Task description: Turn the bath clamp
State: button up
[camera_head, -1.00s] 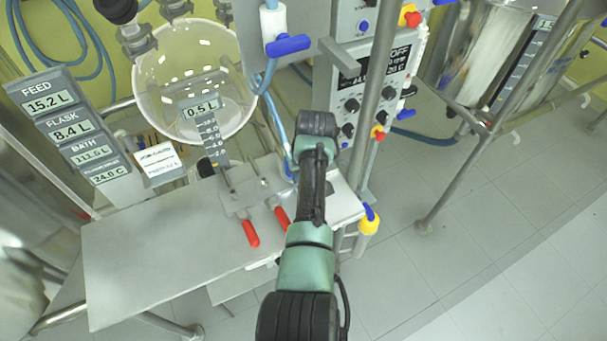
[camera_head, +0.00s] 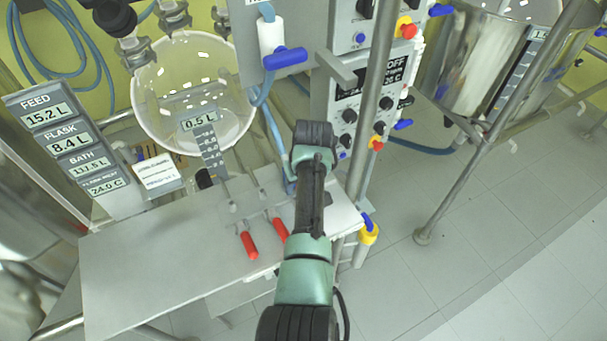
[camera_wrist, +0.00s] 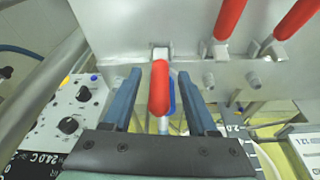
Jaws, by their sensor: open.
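My gripper (camera_wrist: 159,80) is open in the wrist view, with two blue fingers. A red-sleeved handle (camera_wrist: 158,92) stands between the fingers with gaps at both sides, at a bracket on the steel plate (camera_wrist: 130,25). A blue part shows just behind it. Two more red handles (camera_wrist: 228,18) (camera_wrist: 294,18) are on the plate at upper right. Two red handles (camera_head: 249,245) (camera_head: 280,229) also show in the head view, left of my arm. My arm hides the gripper fingers and the third handle there. No label shows which handle is the bath clamp.
The steel bench top (camera_head: 150,275) is mostly bare at left. A glass vessel (camera_head: 195,95) hangs behind it. A control box (camera_head: 350,110) and a metal post (camera_head: 370,100) stand close to my arm's right. A blue-handled valve (camera_head: 285,58) is above.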

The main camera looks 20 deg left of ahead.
jog(key=v, duration=1.2)
jog(key=shift+r, duration=0.25)
jog(key=w+d+r+m+t, duration=0.45)
jog(key=d+r+t, duration=0.25)
jog(key=r, duration=0.4)
jog(key=s+d+r+m+t+h, duration=0.1)
jog(key=s+d+r+m+t, duration=0.1)
jog(key=d+r+t, duration=0.45)
jog(key=s+d+r+m+t+h, duration=0.15)
jog(key=d+r, duration=0.25)
jog(key=r, duration=0.5)
jog(key=s+r+t, duration=0.5)
jog(key=s+r, duration=0.2)
jog(key=r, duration=0.6)
jog(key=s+r+t, duration=0.5)
jog(key=s+r, duration=0.2)
jog(key=r, duration=0.6)
jog(key=shift+s+d+m, duration=0.15)
jog(key=shift+d+m, duration=0.1)
jog(key=shift+m, duration=0.05)
